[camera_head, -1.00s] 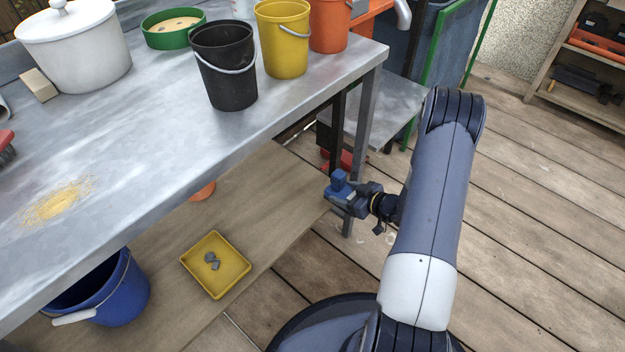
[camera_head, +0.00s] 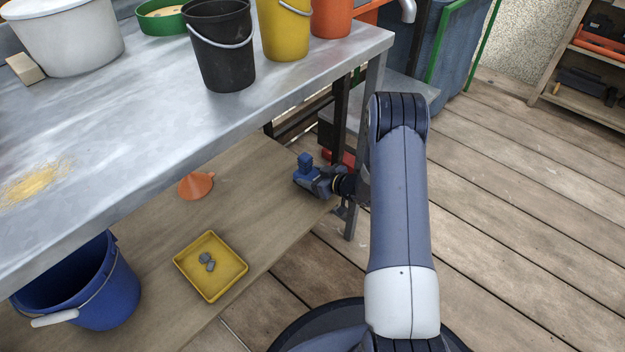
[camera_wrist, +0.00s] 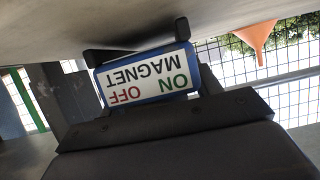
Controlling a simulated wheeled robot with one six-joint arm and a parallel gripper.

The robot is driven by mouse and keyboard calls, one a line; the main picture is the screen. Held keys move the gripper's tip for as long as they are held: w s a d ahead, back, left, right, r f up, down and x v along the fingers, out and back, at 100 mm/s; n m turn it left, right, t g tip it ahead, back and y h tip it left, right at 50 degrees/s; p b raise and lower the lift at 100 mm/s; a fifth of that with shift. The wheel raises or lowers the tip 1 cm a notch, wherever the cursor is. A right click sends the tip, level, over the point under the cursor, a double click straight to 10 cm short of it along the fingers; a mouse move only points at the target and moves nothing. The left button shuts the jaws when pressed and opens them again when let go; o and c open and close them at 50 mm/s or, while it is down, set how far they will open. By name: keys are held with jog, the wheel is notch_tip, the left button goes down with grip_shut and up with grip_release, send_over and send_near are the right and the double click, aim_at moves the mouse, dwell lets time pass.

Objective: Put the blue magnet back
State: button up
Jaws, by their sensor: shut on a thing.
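The blue magnet (camera_head: 305,166) is held in my gripper (camera_head: 308,180), over the right end of the wooden lower shelf (camera_head: 262,200) and under the metal table. In the wrist view the magnet (camera_wrist: 148,76) shows a white label with ON, OFF and MAGNET, upside down, between the two dark fingers of my gripper (camera_wrist: 145,70). The gripper is shut on it. I cannot tell whether the magnet touches the shelf.
A yellow tray (camera_head: 212,290) with small grey pieces, an orange funnel (camera_head: 196,186) and a blue bucket (camera_head: 115,300) are on the lower shelf. The metal tabletop (camera_head: 150,130) is above, with a table leg (camera_head: 356,215) close to my arm. The shelf's middle is clear.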

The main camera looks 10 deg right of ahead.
jog(key=shift+f, duration=0.15)
jog(key=o, duration=1.4)
jog(key=shift+c, duration=0.2)
jog(key=shift+s+d+r, duration=0.15)
jog(key=shift+r, duration=0.15)
jog(key=p+v, duration=0.4)
jog(key=v, duration=0.7)
jog(key=shift+s, duration=0.25)
